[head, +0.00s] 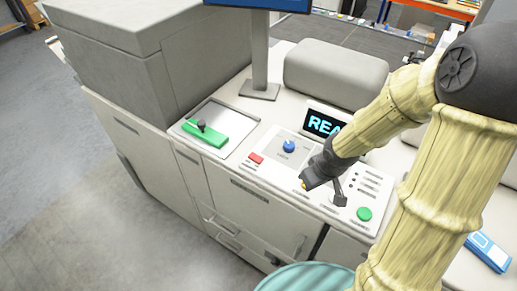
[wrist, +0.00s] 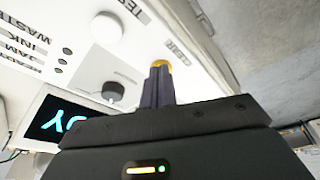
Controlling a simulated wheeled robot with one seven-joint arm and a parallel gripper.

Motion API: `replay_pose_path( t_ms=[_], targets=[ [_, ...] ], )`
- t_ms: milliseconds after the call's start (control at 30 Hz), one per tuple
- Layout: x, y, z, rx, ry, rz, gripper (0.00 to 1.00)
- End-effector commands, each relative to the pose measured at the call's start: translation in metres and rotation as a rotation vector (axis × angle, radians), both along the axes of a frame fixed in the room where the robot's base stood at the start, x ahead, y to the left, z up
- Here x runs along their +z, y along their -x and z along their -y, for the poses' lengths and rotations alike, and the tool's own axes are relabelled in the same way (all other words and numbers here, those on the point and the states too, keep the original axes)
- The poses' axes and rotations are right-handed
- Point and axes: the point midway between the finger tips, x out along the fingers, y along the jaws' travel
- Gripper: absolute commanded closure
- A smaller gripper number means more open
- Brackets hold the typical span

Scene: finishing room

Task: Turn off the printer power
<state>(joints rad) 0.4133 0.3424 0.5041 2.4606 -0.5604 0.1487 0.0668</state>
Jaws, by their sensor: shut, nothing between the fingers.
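The printer (head: 240,190) is a large off-white machine with a sloping control panel. A red switch (head: 256,159) sits at the panel's left, with small lettering I cannot read. A blue knob (head: 289,147) is right of it, and a green round button (head: 364,213) is at the right end. The lit display (head: 322,124) shows "REA", the rest hidden by my arm; its end letters show in the wrist view (wrist: 65,125). My gripper (head: 306,184) is shut and empty over the panel's front part, right of the red switch. In the wrist view its fingertips (wrist: 160,64) are together.
A dark knob (wrist: 113,92) and a pale round button (wrist: 106,28) are close to my fingers. A blue device (head: 488,252) lies at right. Floor at left is clear.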

Motion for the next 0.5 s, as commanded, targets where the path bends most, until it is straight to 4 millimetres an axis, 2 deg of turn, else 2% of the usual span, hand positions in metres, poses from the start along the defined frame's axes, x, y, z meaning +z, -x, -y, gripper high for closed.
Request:
replay_pose_path(
  t_ms=[267, 367, 500],
  targets=[
    [0.006, -0.032, -0.039, 0.247, -0.179, 0.103, 1.00],
    [0.018, -0.044, -0.054, 0.326, -0.259, 0.169, 1.00],
    [0.044, -0.060, -0.073, 0.423, -0.376, 0.284, 1.00]
  ],
)
